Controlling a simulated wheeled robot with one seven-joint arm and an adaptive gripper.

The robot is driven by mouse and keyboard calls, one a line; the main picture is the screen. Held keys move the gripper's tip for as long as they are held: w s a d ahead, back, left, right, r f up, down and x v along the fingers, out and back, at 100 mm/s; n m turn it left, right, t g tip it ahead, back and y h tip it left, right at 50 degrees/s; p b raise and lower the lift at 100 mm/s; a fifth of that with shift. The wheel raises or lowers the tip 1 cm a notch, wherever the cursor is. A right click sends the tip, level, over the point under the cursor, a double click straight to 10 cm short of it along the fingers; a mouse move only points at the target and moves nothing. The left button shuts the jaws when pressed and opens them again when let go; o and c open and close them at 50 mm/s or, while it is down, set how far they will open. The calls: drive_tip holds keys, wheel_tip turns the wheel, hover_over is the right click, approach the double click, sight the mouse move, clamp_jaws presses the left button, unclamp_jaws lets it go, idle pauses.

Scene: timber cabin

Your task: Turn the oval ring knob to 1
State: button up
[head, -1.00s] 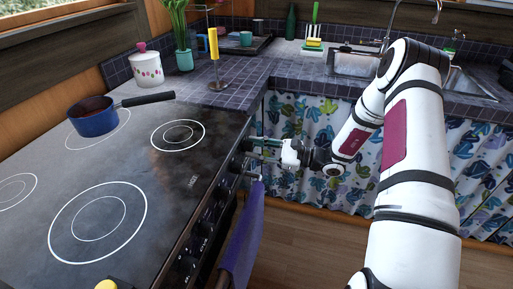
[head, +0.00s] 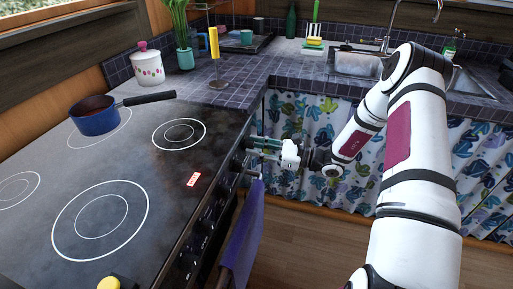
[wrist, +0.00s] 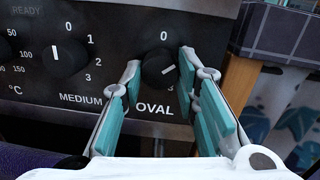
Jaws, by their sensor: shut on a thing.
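The oval ring knob (wrist: 158,72) is black and sits above the word OVAL on the stove's front panel in the wrist view. Its white mark points to the right and slightly up, away from the 0 above it. My gripper (wrist: 158,66) is shut on this knob, one teal finger pad on each side. The right finger hides the numbers on that side, so I cannot read which one the mark faces. In the head view my gripper (head: 268,147) is at the stove's front right corner; the knob is not clear there.
The MEDIUM knob (wrist: 66,56) is left of my gripper, its mark upright at 0. A purple towel (head: 243,235) hangs in front of the stove. A blue pan (head: 95,117) stands on the cooktop. A red display (head: 194,180) glows there. The curtained counter is behind.

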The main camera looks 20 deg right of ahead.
drive_tip(key=o, duration=1.2)
drive_tip(key=shift+c, duration=0.2)
drive_tip(key=shift+d, duration=0.1)
drive_tip(key=v, duration=1.1)
drive_tip(key=shift+s+d, duration=0.25)
drive_tip(key=shift+d, duration=0.1)
